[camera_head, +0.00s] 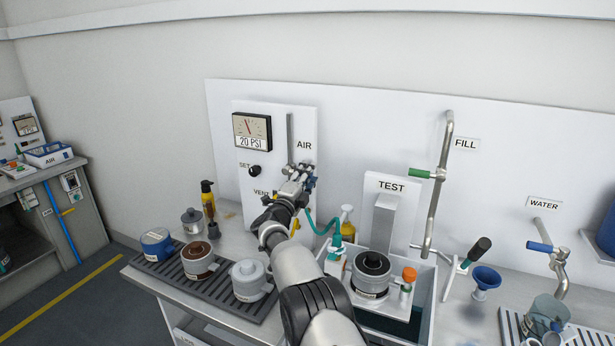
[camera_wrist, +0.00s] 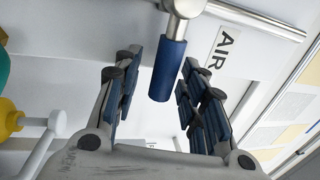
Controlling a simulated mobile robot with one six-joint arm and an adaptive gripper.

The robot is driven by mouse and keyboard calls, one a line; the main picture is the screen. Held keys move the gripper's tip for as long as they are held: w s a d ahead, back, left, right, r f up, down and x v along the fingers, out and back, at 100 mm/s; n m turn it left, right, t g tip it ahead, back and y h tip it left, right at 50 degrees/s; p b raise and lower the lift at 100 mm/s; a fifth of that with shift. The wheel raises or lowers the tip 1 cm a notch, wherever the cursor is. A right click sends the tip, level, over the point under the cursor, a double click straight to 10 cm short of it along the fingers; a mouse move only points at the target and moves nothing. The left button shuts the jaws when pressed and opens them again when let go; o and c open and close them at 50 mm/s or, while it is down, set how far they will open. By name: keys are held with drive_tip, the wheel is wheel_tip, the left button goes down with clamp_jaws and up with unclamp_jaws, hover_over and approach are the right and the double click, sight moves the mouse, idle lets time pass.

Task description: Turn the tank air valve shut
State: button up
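The tank air valve's blue handle (camera_wrist: 169,68) shows at the upper middle of the wrist view, on a silver metal fitting (camera_wrist: 188,8) by the AIR label (camera_wrist: 222,46). My gripper (camera_wrist: 158,88) is open. Its dark blue finger pads are on either side of the handle's end, with a visible gap on each side. In the head view my gripper (camera_head: 303,176) is up at the white gauge panel (camera_head: 270,125), below the AIR label (camera_head: 304,145) and the vertical metal pipe (camera_head: 290,135). It hides most of the valve there.
The gauge (camera_head: 252,132) reads 20 PSI. A dark knob (camera_head: 254,172) sits by SET. The TEST post (camera_head: 383,222) and a tub with a black-topped pot (camera_head: 371,268) stand right of my arm. Several pots stand on a slatted tray (camera_head: 168,272) at left. A green-handled FILL pipe (camera_head: 437,190) is further right.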

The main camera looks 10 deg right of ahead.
drive_tip(key=v, duration=1.2)
idle(0.3)
wheel_tip(320, 180, up, 11)
drive_tip(key=s+n+y, duration=0.1)
drive_tip(key=n+y, duration=0.6)
drive_tip(key=s+r+n+g+y, duration=0.2)
drive_tip(key=s+r+n+y, duration=0.2)
drive_tip(key=s+n, duration=0.45)
drive_tip(key=s+d+f+n+g, duration=0.3)
drive_tip(key=s+f, duration=0.1)
drive_tip(key=s, duration=1.1)
drive_tip(key=s+d+f+n+g, duration=0.2)
drive_tip(key=s+d+f+g, duration=0.2)
drive_tip(key=s, duration=1.1)
drive_tip(key=s+d+f+n+g+h, duration=0.1)
drive_tip(key=s+d+f+n+g, duration=0.2)
drive_tip(key=s, duration=1.2)
wheel_tip(320, 180, down, 3)
drive_tip(key=shift+s+d+r+n+g, duration=0.1)
drive_tip(key=shift+s+d+n+g, duration=0.25)
drive_tip(key=shift+s+g, duration=0.05)
